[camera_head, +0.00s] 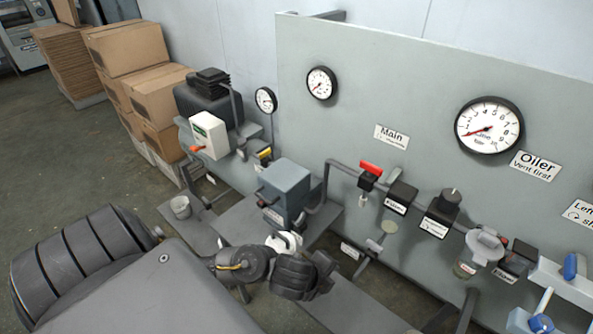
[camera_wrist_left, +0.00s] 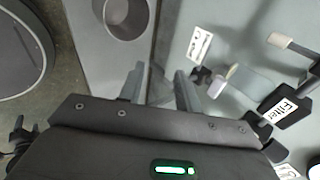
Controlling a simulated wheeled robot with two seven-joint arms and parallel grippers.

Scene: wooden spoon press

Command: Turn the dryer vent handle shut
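The blue-grey box (camera_head: 287,188), which looks like the dryer, stands beside the panel with a dark knob on its left face. I cannot make out its vent handle for sure; my arm may cover it. My left gripper (camera_head: 305,276) is low in front of and below the box. In the left wrist view the two fingers (camera_wrist_left: 160,80) stand apart, with nothing seen held between them. A small pale handle (camera_wrist_left: 222,79) on a dark fitting lies to the right of the fingers, apart from them. My right gripper is out of view.
The Filter block (camera_head: 401,197), a red handle (camera_head: 370,168) and other valves run along the panel pipe at right. A white box with an orange handle (camera_head: 196,149) is at left. A small bucket (camera_head: 180,207) stands left of the box. Cardboard boxes (camera_head: 127,50) are stacked behind.

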